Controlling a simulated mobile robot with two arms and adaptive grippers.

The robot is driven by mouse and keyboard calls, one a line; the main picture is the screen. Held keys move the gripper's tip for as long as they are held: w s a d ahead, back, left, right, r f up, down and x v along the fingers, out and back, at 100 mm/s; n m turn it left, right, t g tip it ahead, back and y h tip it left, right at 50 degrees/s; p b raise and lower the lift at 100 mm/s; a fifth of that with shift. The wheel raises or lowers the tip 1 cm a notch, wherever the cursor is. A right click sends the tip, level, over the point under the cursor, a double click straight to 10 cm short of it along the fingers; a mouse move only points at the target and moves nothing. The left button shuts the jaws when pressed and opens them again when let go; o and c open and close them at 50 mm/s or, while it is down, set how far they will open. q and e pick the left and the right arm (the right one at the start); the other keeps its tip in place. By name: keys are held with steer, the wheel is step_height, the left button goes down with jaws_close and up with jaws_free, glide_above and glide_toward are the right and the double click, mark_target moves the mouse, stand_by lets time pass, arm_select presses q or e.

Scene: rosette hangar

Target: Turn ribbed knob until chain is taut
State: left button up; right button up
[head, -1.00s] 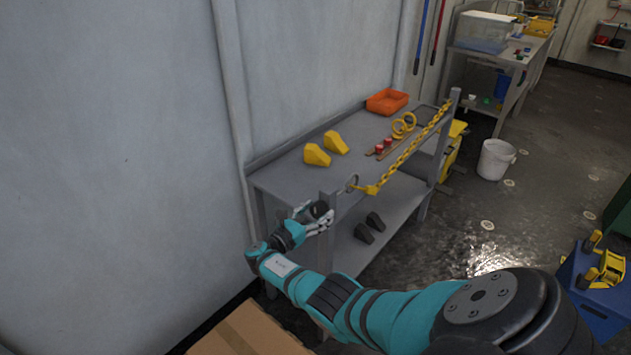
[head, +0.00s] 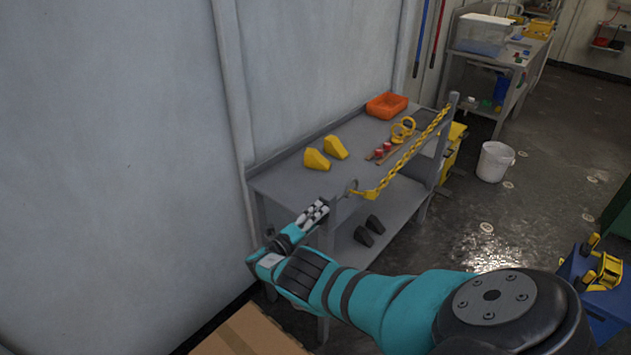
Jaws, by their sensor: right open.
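The yellow chain (head: 412,152) runs along the front of the grey workbench, from the far post (head: 453,99) down to a yellow end piece (head: 371,193) by the near post. It looks nearly straight with little visible sag. A round metal ring or plate (head: 351,188) sits beside that end. My right gripper (head: 316,212) is at the near post, open, its pale fingers pointing up and right. The ribbed knob cannot be made out; the gripper covers that spot, and I cannot tell whether the fingers touch it. My left gripper is not in view.
The workbench top (head: 283,185) carries two yellow wedges (head: 317,159), an orange tray (head: 387,105), yellow rings (head: 403,129) and red-topped parts. Two dark wedges (head: 363,236) lie on the lower shelf. A cardboard box (head: 247,334) is in front; a white bucket (head: 494,161) stands on the floor.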

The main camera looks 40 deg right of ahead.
steer(key=n, duration=0.4)
steer(key=shift+n, duration=0.3)
steer(key=n, duration=0.3)
steer(key=shift+n, duration=0.3)
steer(key=c, duration=1.3)
steer(key=m, duration=0.4)
jaws_close()
steer(key=m, duration=0.7)
steer(key=shift+m, duration=0.3)
steer(key=m, duration=0.3)
